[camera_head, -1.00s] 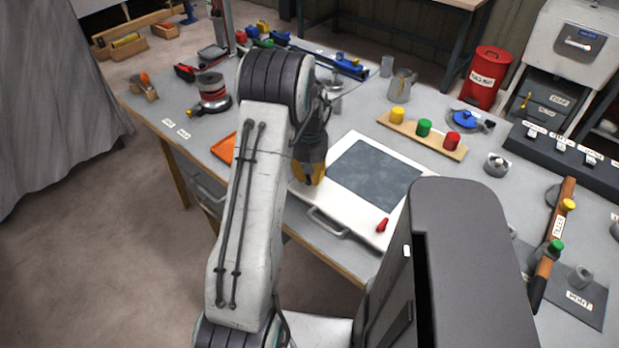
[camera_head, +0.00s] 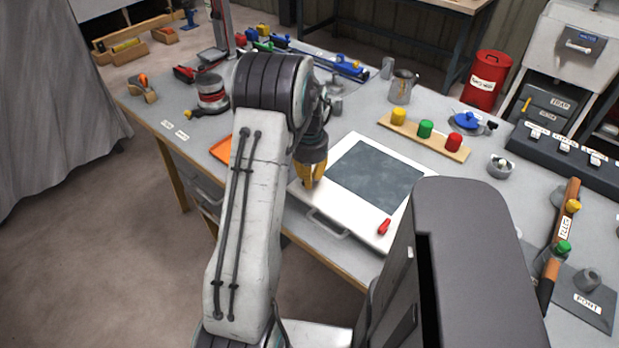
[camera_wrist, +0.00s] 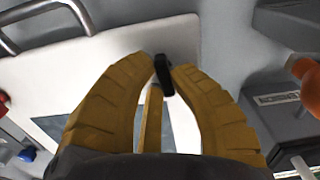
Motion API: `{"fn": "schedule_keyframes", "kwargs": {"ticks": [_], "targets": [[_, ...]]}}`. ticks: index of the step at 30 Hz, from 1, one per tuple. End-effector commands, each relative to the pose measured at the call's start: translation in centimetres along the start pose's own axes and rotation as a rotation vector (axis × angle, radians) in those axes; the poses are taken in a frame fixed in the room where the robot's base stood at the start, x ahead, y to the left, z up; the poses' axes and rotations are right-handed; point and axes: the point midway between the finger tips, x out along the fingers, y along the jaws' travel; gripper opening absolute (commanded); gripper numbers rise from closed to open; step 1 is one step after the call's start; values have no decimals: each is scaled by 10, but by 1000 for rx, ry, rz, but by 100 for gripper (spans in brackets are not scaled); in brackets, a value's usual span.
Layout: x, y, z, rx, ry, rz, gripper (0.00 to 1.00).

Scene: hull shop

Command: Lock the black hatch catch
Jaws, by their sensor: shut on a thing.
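The white hatch (camera_head: 305,197) with a dark window (camera_head: 375,176) lies on the bench, and its pale panel fills much of the wrist view (camera_wrist: 110,55). The black hatch catch (camera_wrist: 164,76) shows between my fingertips in the wrist view; its lower part is partly hidden by the yellow fingers. My gripper (camera_head: 309,182) is at the hatch's left corner in the head view, pointing down. In the wrist view my gripper (camera_wrist: 160,68) is shut on the black catch. The catch is hidden by my gripper in the head view. A red catch (camera_head: 384,227) sits at the hatch's front right.
A hatch handle (camera_head: 328,224) is on the front edge. An orange tray (camera_head: 222,149) lies left of my arm. A wooden strip (camera_head: 432,143) with yellow, green and red knobs stands behind the hatch. An orange object (camera_wrist: 308,85) is near the right in the wrist view.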

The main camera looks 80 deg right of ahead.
Motion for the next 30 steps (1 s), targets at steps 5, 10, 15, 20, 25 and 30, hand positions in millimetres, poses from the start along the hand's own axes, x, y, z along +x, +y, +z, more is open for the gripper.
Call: {"fn": "schedule_keyframes", "kwargs": {"ticks": [5, 10, 15, 20, 25, 30], "targets": [[1, 0, 1, 64, -2, 1, 0], [1, 0, 1, 94, -2, 1, 0], [1, 0, 1, 105, -2, 1, 0], [1, 0, 1, 105, -3, 1, 0], [1, 0, 1, 104, -3, 1, 21], [1, 0, 1, 104, -2, 1, 36]]}}
